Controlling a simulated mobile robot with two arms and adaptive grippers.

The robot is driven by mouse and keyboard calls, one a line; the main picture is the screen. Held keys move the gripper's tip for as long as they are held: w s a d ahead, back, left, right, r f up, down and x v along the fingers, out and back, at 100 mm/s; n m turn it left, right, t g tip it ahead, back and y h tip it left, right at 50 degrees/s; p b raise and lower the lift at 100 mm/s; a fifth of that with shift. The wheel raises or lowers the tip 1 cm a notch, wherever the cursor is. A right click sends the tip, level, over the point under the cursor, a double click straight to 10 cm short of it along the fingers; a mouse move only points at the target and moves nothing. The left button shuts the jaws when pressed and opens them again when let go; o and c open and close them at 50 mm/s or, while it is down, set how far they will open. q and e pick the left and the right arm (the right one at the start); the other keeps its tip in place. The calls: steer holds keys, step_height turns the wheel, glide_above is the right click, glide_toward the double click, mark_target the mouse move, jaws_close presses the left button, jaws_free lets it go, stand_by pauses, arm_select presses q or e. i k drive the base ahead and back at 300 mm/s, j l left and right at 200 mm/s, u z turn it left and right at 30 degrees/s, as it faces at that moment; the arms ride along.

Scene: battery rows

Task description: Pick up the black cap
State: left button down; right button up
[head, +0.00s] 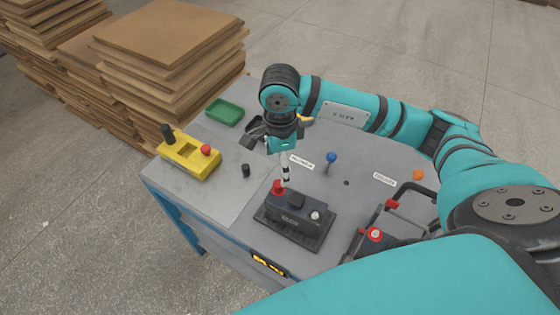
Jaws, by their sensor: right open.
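A small black cap (246,170) stands on the grey table, right of the yellow block and left of the battery. My right gripper (258,134) is above the table, up and slightly right of the cap in the picture. Its dark fingers are open and apart from the cap, with nothing visible between them. My left gripper is not in view. A dark battery (292,222) sits in a black tray and has a red terminal cap (278,187) and a pale terminal (315,216).
A yellow block (188,158) with a black post and a red knob stands at the left. A green tray (224,112) lies behind. A blue-topped pin (331,157) and another unit with a red cap (375,234) are to the right. Stacked boards (170,60) rise behind the table.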

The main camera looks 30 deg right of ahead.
mark_target(246, 169)
steer(key=k+j, duration=0.65)
steer(key=k, duration=0.25)
